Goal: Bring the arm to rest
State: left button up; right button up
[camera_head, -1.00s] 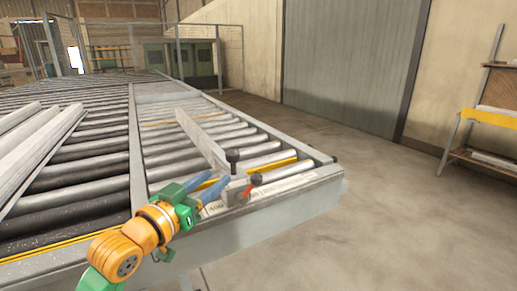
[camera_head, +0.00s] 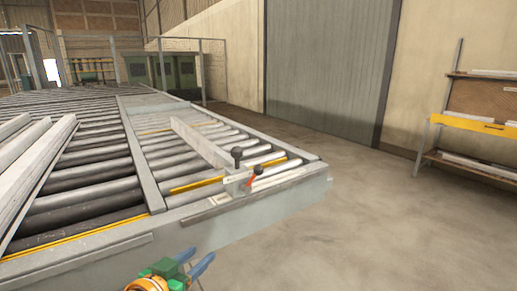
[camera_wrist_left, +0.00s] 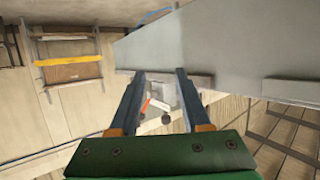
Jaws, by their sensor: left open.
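My left gripper (camera_head: 202,254) is at the bottom of the head view, in front of and below the bench's near edge. Its two blue fingers are apart with nothing between them. The clamp (camera_head: 234,183), with black knobs and an orange-red lever (camera_head: 251,183), sits at the bench's near right corner, apart from the gripper. A long pale profile (camera_head: 200,142) lies on the rollers and runs back from the clamp. In the left wrist view the open fingers (camera_wrist_left: 160,75) frame the clamp's lever (camera_wrist_left: 147,104) at a distance. My right gripper is not in view.
The roller bench (camera_head: 290,182) fills the left and middle. Long pale bars (camera_head: 30,150) lie on its left part. A shelf rack (camera_head: 470,120) stands at the far right. The concrete floor (camera_head: 370,230) right of the bench is clear.

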pick_arm(q)
jog(key=s+a+f+n+g+y, duration=0.3)
jog(key=s+f+g, duration=0.6)
jog(key=s+f, duration=1.45)
jog(key=s+f+m+g+y, duration=0.1)
jog(key=s+f, duration=0.2)
jog(key=f, duration=0.5)
jog(key=s+f+g, duration=0.1)
jog(key=s+f, duration=0.2)
jog(key=f, duration=0.5)
jog(key=s+a+f+g, duration=0.1)
jog(key=s+a+f, duration=0.1)
jog(key=s+f, duration=0.7)
jog(key=shift+s+a+f+m+y, duration=0.3)
jog(key=shift+s+a, duration=0.1)
jog(key=shift+s, duration=0.65)
